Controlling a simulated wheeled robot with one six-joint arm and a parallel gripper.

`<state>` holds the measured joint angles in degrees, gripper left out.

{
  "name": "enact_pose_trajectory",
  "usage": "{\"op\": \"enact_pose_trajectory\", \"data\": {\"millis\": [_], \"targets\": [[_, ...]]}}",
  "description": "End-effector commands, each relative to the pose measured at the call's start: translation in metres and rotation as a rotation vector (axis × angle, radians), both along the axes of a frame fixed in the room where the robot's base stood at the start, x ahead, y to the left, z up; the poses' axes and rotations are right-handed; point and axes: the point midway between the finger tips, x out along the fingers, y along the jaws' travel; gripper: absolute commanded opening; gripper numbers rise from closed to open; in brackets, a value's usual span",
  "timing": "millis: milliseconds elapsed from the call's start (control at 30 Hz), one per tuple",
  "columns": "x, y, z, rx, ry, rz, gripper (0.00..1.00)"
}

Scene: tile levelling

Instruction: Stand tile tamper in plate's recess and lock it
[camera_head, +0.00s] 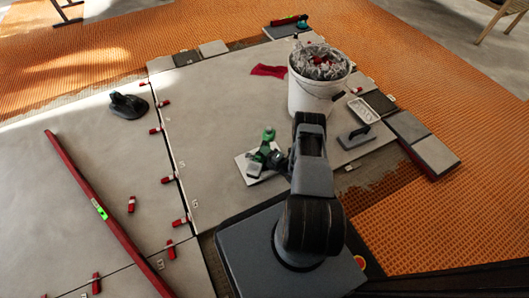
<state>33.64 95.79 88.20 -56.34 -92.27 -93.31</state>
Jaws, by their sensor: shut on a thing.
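The tile tamper (267,136) shows as a small green and dark tool at the middle of the picture. My gripper (277,158) is shut on it, at the end of my dark arm. A pale plate (241,168) lies on the grey tiles just left of and below the gripper. A grey block-like part shows over the plate. The tool and gripper hide much of the plate. I cannot tell whether the tamper touches the plate, or see its recess or any lock.
A white bucket (310,98) of rubbish stands behind the gripper, with a red cloth (268,70) beside it. A grey float (354,137) and white tray (372,107) lie right. A long red level (100,205) and dark suction tool (128,106) lie left. Red clips line the joints.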

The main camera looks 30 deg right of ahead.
Motion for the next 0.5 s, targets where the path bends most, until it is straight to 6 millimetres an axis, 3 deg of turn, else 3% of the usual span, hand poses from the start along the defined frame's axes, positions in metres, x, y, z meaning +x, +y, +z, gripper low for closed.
{"op": "enact_pose_trajectory", "data": {"millis": [433,467,500], "targets": [[0.0007,-0.0005,-0.0005,0.0,-0.004,0.0,0.0],[0.0007,-0.0005,-0.0005,0.0,-0.004,0.0,0.27],[0.0006,-0.0005,-0.0006,-0.001,-0.004,0.0,0.31]]}}
